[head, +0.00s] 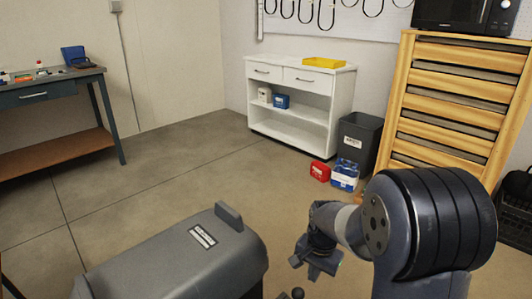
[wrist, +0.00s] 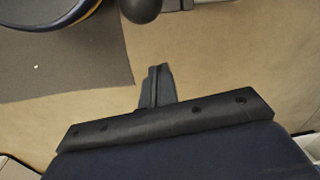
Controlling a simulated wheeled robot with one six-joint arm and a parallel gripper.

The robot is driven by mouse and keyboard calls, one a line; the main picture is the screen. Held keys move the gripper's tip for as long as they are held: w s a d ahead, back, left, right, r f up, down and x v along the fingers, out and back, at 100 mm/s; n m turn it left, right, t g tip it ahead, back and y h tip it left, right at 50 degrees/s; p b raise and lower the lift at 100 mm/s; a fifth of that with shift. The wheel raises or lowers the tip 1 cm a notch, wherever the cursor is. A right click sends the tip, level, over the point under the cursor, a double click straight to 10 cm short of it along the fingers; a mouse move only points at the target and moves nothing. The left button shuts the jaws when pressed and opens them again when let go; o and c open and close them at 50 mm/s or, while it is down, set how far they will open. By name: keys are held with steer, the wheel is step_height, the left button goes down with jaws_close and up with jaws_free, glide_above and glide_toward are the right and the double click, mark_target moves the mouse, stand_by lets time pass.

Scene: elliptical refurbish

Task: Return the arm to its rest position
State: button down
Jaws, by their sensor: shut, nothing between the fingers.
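My arm reaches in from the lower right of the head view, bent down over the floor. My gripper (head: 312,268) hangs low near the bottom middle, right of a grey housing. In the wrist view the fingers (wrist: 159,72) are together, shut with nothing between them. They show against a tan floor.
The grey housing (head: 175,255) with a label fills the lower left. A dark knob (wrist: 141,8) is close beyond my fingers. A red box (head: 320,171) and blue-white box (head: 345,176) stand by a bin (head: 358,135). The middle floor is clear.

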steer(key=shift+w+d+f+g+y+b, duration=0.3)
steer(key=shift+w+d+f+g+y, duration=0.45)
steer(key=shift+f, duration=0.15)
